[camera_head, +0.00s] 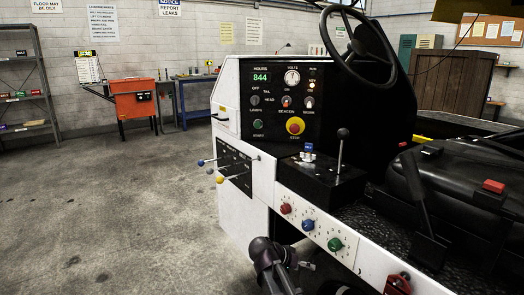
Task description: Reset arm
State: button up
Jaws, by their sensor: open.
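My arm (272,266) rises from the bottom edge, just right of the middle, in front of the white lower side of the belt loader (236,218). Its dark end, with my gripper (297,263), is small and partly hidden by the arm's own links. The gripper is open, and I see nothing held in it. It is below the row of red, blue and green knobs (308,225) and appears apart from them.
The loader has a control panel (270,105), a steering wheel (358,47), levers (240,170) sticking out left and a black seat (470,172). A red cart (134,100), blue bench and shelving (28,90) stand at the back. The floor (110,215) at left is clear.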

jog(key=s+d+f+n+g+y, duration=0.2)
jog(key=s+f+n+y, duration=0.1)
jog(key=s+y, duration=0.3)
jog(key=s+d+f+n+g+y, duration=0.1)
jog(key=s+d+f+n+y, duration=0.15)
jog(key=s, duration=0.55)
notch_tip(320, 180, up, 35)
jog(key=p, duration=3.6)
jog(key=shift+w+a+r+y, duration=0.15)
jog(key=shift+a+y, duration=0.2)
jog(key=shift+y, duration=0.1)
